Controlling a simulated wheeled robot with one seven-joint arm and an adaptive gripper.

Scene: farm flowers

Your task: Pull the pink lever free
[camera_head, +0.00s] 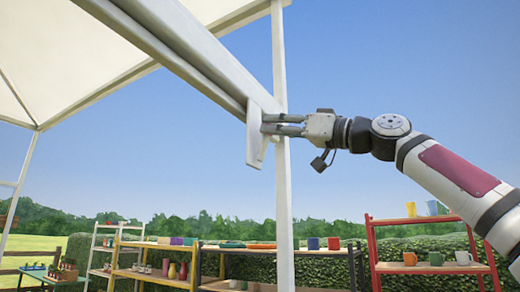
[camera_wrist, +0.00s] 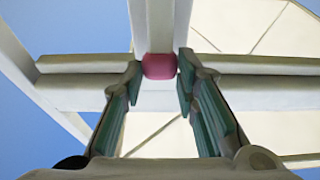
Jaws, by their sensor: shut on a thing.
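The pink lever (camera_wrist: 159,66) shows in the wrist view as a small rounded pink block on the white canopy frame. My gripper (camera_wrist: 160,78) has one finger on each side of it, with the fingertips at its sides, and is shut on it. In the head view my gripper (camera_head: 268,124) reaches left to the white bracket (camera_head: 255,135) where the sloping canopy beam meets the post. The lever is hidden in that view.
The white post (camera_head: 282,210) stands close beside my fingers. The sloping beam (camera_head: 190,50) and pale canopy (camera_head: 60,50) lie above left. Shelves with pots, including a red rack (camera_head: 372,250), stand below. Open sky surrounds my arm.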

